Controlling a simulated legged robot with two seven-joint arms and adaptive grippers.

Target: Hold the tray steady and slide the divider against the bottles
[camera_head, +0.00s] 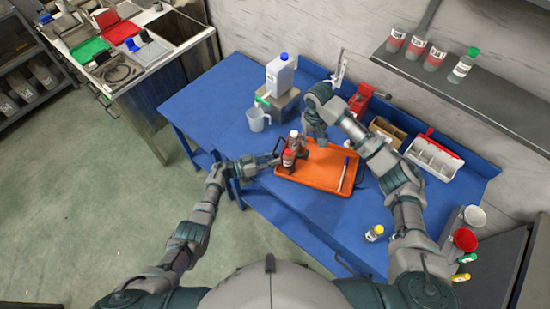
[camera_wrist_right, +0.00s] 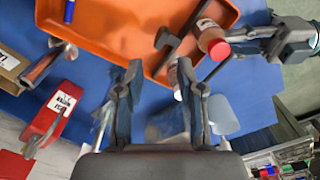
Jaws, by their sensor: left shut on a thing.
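The orange tray (camera_head: 318,180) lies on the blue table; it also fills the top of the wrist view (camera_wrist_right: 120,35). A brown bottle with a red cap (camera_head: 288,158) and a white-capped bottle (camera_head: 294,138) stand at its left end. The red-capped bottle shows in the wrist view (camera_wrist_right: 211,38). A dark divider (camera_wrist_right: 183,34) lies beside the bottles, partly hidden in the head view. My left gripper (camera_head: 268,161) is shut at the tray's left edge, beside the bottles. My right gripper (camera_wrist_right: 160,85) is open and empty above the tray's back edge.
A pen (camera_head: 344,174) lies in the tray's right part. A white jug (camera_head: 281,75) on a stand and a clear beaker (camera_head: 257,119) are behind left. A red device (camera_head: 361,99) and bins (camera_head: 433,157) stand behind right.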

